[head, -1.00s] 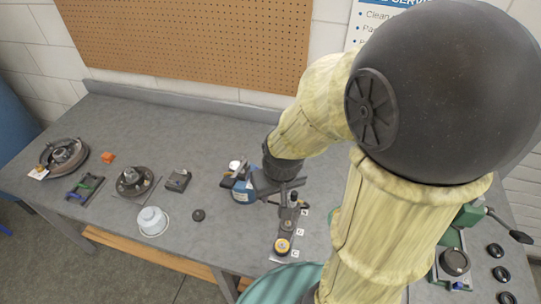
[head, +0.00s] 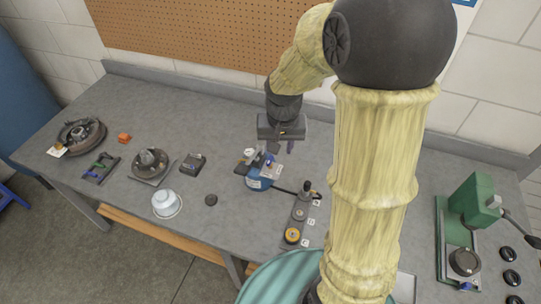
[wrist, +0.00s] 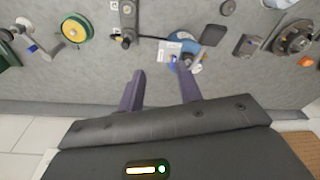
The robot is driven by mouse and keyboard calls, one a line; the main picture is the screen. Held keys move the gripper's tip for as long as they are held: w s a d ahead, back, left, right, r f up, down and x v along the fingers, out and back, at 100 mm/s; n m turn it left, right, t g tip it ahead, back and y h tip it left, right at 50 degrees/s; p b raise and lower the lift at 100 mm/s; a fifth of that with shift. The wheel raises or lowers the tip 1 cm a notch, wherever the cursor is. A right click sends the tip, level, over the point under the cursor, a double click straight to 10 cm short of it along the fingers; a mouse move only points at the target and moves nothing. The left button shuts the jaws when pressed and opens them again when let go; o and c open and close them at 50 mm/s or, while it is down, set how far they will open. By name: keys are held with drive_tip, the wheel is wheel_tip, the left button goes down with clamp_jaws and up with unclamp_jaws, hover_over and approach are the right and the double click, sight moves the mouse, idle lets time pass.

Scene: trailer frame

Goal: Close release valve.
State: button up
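A blue round unit (head: 258,184) with a white label and small fittings on top stands on the grey workbench (head: 225,130). It also shows in the wrist view (wrist: 182,46), with a small dark-blue part (wrist: 173,59) beside its label. That part may be the release valve; it is too small to tell its setting. My gripper (head: 280,148) is above and behind the unit, pointing down, apart from it. In the wrist view my gripper (wrist: 160,68) has its two fingers wide apart with nothing between them.
A black hose runs from the unit to a dark strip with a yellow round part (head: 292,236) and letter tags. Left are a white cup (head: 166,203), a black block (head: 193,164) and hub-like parts. A green press (head: 470,215) stands right. Pegboard and wall rise behind.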

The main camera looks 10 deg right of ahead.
sight(270, 160)
drive_tip(key=w+m+g, duration=0.1)
drive_tip(key=w+m, duration=0.3)
drive_tip(key=w, duration=0.7)
drive_tip(key=shift+w+d+f+p, duration=0.15)
drive_tip(key=shift+w+f+p, duration=0.1)
drive_tip(key=shift+p, duration=0.1)
drive_tip(key=shift+s, duration=0.1)
wheel_tip(270, 160, down, 18)
drive_tip(key=p, duration=0.5)
drive_tip(key=shift+r, duration=0.25)
clamp_jaws()
